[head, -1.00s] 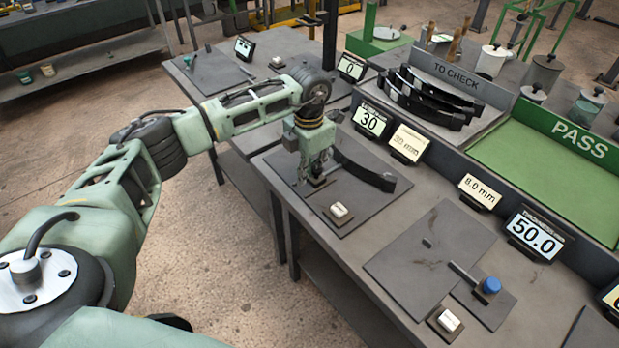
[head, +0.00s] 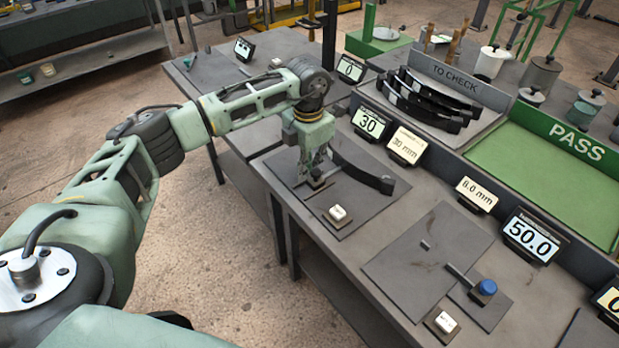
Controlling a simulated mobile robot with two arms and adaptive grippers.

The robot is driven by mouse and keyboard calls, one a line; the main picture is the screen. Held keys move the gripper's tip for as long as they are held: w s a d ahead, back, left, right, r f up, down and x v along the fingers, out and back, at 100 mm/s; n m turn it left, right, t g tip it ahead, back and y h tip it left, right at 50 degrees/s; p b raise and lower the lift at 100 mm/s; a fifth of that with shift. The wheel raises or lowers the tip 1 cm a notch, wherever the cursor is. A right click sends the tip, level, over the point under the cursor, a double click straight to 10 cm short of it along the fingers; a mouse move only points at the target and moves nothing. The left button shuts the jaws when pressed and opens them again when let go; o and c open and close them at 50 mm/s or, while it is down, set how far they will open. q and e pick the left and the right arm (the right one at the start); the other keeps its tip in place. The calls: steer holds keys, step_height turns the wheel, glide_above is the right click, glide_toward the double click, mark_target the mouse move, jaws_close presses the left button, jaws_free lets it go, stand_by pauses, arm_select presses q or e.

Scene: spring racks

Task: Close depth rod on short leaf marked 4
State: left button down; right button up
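A dark curved leaf (head: 364,172) lies on a flat dark plate (head: 376,208) on the bench. Its mark cannot be read. My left gripper (head: 314,181) points down at the plate's left part, beside the leaf's near-left end. Its fingertips are at a small dark block (head: 319,184), which may be part of the depth rod; the fingers partly hide it. I cannot tell whether they grip it. My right gripper is not in view.
A small white button box (head: 338,214) sits at the plate's front. More leaves (head: 430,102) lie in the TO CHECK tray. The green PASS tray (head: 560,170) is at right. A blue-knobbed fixture (head: 487,288) and a 50.0 display (head: 534,235) stand nearer right.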

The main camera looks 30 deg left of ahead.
arm_select(q)
step_height(320, 180, up, 4)
steer(key=shift+s+r+p, duration=0.15)
steer(key=shift+p, duration=1.1)
